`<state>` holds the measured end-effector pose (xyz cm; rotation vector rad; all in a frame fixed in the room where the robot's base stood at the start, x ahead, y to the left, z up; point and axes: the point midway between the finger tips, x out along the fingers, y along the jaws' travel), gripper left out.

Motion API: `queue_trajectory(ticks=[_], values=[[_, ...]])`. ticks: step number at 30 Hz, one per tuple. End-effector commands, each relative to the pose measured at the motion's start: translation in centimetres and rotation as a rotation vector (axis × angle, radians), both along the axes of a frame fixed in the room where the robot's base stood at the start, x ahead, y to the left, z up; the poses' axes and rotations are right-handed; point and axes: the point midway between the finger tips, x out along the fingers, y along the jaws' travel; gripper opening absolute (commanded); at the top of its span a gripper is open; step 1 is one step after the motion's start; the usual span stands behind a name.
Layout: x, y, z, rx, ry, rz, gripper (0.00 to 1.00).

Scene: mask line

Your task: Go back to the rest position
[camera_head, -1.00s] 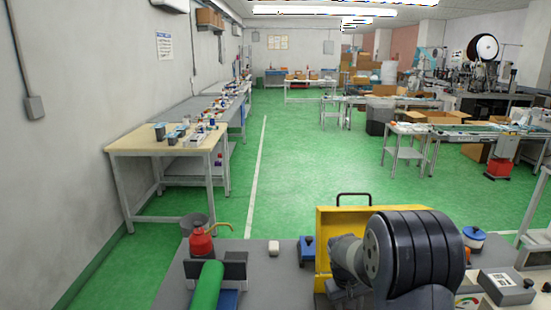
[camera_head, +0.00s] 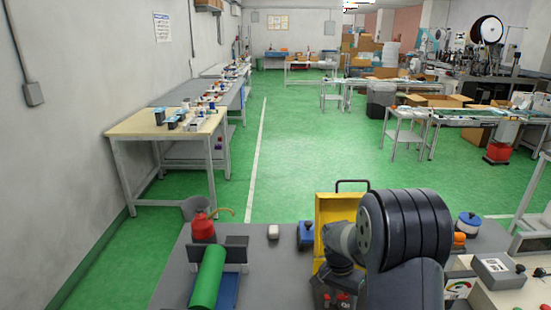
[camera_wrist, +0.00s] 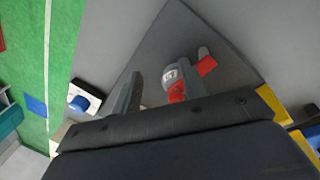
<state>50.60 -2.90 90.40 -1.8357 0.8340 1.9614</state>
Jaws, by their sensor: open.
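My gripper (camera_wrist: 158,92) shows in the wrist view with its grey fingers apart and nothing clearly held between them. A small red and white object (camera_wrist: 171,76) lies on a grey surface (camera_wrist: 135,45) beyond the fingers; I cannot tell how far off it is. In the head view my dark, ringed arm joint stands at the lower right over the worktop, and my gripper is not visible there.
A wooden-topped table (camera_head: 140,123) stands left. The green floor (camera_head: 310,145) is clear centrally.

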Motion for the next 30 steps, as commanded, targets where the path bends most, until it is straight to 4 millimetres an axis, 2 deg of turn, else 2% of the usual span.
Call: queue_trajectory(ticks=[24,30], values=[[-1.1,3.2,0.2,0.000,0.001,-0.709,0.41],[-0.6,3.2,1.8,0.000,-0.002,-0.716,0.41]])
